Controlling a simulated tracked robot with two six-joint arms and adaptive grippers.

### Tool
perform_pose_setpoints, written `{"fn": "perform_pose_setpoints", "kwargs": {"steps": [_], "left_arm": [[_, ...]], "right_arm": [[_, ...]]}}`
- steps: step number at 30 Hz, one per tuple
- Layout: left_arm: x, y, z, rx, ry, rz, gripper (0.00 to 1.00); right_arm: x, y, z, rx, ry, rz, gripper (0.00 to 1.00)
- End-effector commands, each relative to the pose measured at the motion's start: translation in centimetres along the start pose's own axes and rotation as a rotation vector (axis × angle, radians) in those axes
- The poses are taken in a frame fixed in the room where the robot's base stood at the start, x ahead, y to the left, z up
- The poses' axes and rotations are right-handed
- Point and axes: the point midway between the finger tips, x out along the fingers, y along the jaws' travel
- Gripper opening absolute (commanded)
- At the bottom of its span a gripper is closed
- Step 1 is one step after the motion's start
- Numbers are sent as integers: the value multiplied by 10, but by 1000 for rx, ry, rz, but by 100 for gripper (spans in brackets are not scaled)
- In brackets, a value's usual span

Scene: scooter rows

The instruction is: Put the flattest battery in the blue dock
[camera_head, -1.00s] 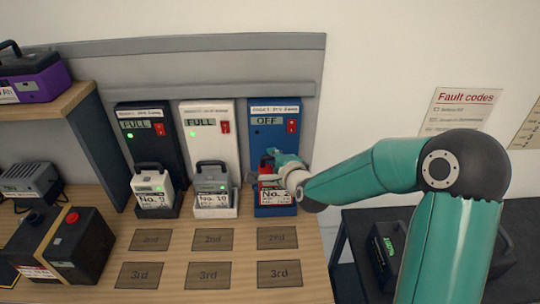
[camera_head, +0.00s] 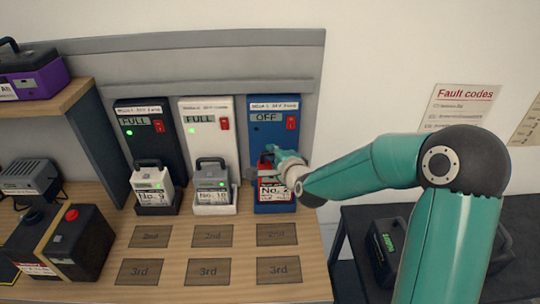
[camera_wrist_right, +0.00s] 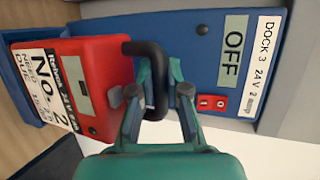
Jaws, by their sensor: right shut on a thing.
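The blue dock (camera_head: 268,124) stands at the right end of a row of three docks, and its display reads OFF. It also fills the back of the right wrist view (camera_wrist_right: 190,60). A red battery (camera_head: 274,191) labelled No. 2 sits at the foot of the blue dock; whether it is fully seated I cannot tell. My right gripper (camera_head: 278,166) is shut on the black handle of this red battery (camera_wrist_right: 92,70), seen in the wrist view between the fingers (camera_wrist_right: 160,100). My left gripper is not in view.
The black dock (camera_head: 142,130) holds battery No. 9 (camera_head: 152,190) and the white dock (camera_head: 207,125) holds No. 10 (camera_head: 211,185); both displays read FULL with green lights. Plates marked 2nd and 3rd (camera_head: 278,270) lie in front. A dark battery (camera_head: 388,250) lies on the lower right surface.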

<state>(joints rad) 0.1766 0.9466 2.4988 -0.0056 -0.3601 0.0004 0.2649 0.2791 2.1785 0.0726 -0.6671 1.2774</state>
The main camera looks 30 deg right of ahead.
Motion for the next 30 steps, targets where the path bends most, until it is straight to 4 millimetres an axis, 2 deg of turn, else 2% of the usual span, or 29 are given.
{"fn": "perform_pose_setpoints", "kwargs": {"steps": [1, 18, 30], "left_arm": [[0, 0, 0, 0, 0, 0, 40], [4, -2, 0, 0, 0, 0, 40], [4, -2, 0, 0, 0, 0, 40]], "right_arm": [[1, -6, -1, -1, 2, -13, 0], [13, -10, -5, 1, 1, -6, 0], [14, -10, -5, 1, 1, -5, 0]]}}
